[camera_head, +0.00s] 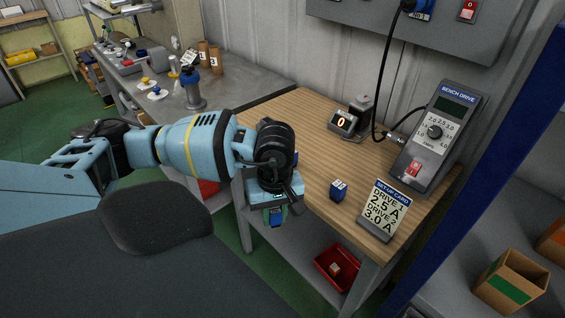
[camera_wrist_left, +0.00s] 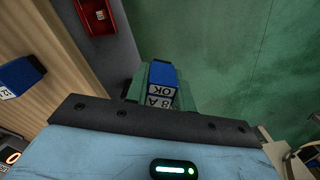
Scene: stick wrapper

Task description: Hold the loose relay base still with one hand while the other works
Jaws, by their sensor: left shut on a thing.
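My left gripper (camera_head: 274,216) is shut on a small blue block and holds it in the air just off the bench's front edge. In the left wrist view the held blue block (camera_wrist_left: 161,76) sits between my greenish fingers; its white label reads upside down, with "A" and "OK". A second blue block (camera_head: 339,189) with a white label stands on the wooden bench (camera_head: 300,130), apart from the gripper; it also shows in the left wrist view (camera_wrist_left: 22,73). I cannot tell any thing as a loose relay base. My right gripper is not in view.
A set-up card (camera_head: 384,212) stands near the bench's right front. The bench drive box (camera_head: 437,135) and a small display reading 0 (camera_head: 343,122) stand behind. A red bin (camera_head: 322,268) with a small thing inside is below the bench. The bench's middle is clear.

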